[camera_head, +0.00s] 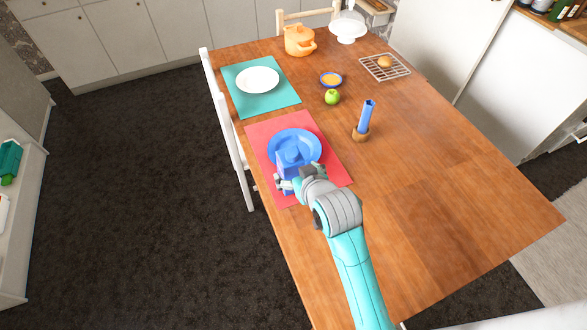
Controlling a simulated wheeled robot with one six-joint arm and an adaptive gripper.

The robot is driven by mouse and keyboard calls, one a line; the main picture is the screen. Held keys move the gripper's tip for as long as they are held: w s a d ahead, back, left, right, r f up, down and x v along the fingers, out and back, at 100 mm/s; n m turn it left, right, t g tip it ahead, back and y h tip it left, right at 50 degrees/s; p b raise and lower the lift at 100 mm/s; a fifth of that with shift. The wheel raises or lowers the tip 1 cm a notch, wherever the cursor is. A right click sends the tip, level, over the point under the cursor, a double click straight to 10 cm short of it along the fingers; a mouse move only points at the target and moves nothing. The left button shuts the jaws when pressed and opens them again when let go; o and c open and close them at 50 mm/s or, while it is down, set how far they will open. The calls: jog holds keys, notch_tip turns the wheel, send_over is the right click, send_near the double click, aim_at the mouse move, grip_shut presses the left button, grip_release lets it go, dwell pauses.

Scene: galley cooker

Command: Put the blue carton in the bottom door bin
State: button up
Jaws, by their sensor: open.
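The blue carton (287,173) stands upright at the near edge of the blue plate (307,139) on the red mat (330,168); I cannot tell if its base touches the plate. My gripper (291,180) is at the carton's near side. Its fingers are open, and one shows at the carton's left. The carton's lower right part is hidden behind the gripper. At the left edge is a white shelved unit (40,125) with a green carton (9,160) in it, cut off by the frame. I cannot tell which part is the bottom door bin.
A white chair (226,140) is against the table's left side. A candle in a brown holder (361,134), a green apple (333,97), a yellow-filled bowl (331,79) and an orange pot (299,40) stand on the wooden table (440,180). The dark floor on the left is clear.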

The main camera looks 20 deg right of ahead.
jog(key=shift+x, duration=3.2)
jog(key=shift+d, duration=0.15)
jog(key=c, duration=1.6)
